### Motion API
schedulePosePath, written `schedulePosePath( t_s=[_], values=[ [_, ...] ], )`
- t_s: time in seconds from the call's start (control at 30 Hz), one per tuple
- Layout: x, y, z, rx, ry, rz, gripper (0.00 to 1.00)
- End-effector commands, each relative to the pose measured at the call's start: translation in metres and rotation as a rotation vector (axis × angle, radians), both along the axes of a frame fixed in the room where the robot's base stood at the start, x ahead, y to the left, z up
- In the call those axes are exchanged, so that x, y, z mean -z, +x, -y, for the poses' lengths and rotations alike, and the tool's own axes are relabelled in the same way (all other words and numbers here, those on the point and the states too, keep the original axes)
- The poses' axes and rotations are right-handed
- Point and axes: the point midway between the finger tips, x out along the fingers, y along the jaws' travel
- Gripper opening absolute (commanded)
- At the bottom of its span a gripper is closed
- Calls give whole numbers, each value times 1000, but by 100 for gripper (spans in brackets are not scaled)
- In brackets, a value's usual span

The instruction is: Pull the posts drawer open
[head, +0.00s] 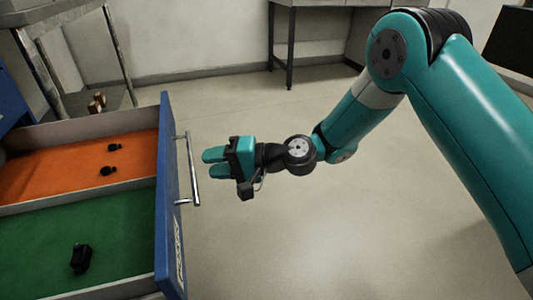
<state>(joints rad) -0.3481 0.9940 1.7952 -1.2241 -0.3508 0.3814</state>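A blue-fronted drawer (168,215) stands pulled out at the left, its inside in view. Its metal bar handle (191,172) is on the front face, and a white label with dark lettering, hard to read, is near the front's lower end. My gripper (208,163) is just right of the handle with its two teal fingers pointing left toward it. The fingers look parted with a gap between them. The fingertips appear apart from the bar, with nothing seen between them.
The drawer has an orange compartment (60,165) with small black parts and a green compartment (125,235) with a black part (81,258). A metal-legged frame (119,50) stands behind. The floor (300,235) right of the drawer is clear.

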Motion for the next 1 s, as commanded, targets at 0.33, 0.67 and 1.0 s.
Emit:
schedulePosePath(
  t_s=[0.33,0.67,1.0],
  values=[
    [-18,-8,85,4,0,-3,37],
    [-22,-13,116,-2,0,-1,37],
    [-22,-13,116,-3,0,-1,37]
  ],
)
